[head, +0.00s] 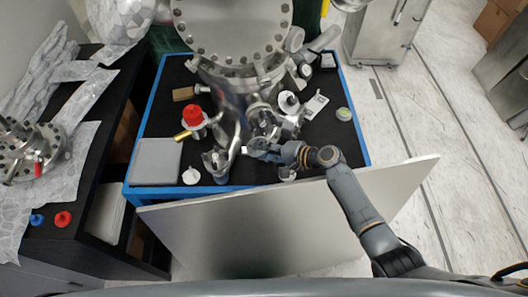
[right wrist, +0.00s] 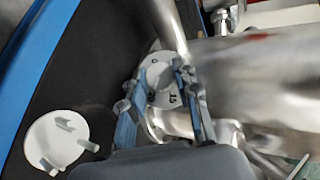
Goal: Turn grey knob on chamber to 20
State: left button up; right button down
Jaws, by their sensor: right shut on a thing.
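The grey knob (right wrist: 158,75) is a pale disc with dark number marks, one reading like 15, in the right wrist view. My right gripper (right wrist: 157,92) has a finger on each side of it and is shut on it. In the head view my right gripper (head: 252,151) reaches in from the right, low at the front of the steel chamber (head: 232,75). There the knob is too small to read. Which number faces the pointer I cannot tell. My left gripper is not in view.
The blue-edged black table (head: 157,120) holds a red knob (head: 193,115), a grey box (head: 156,161) and white caps. A white cap (right wrist: 57,143) lies near the gripper. A metal panel (head: 290,225) stands along the table's front. Steel pipes (right wrist: 245,75) crowd the gripper's right.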

jog(key=c, duration=1)
grip_release()
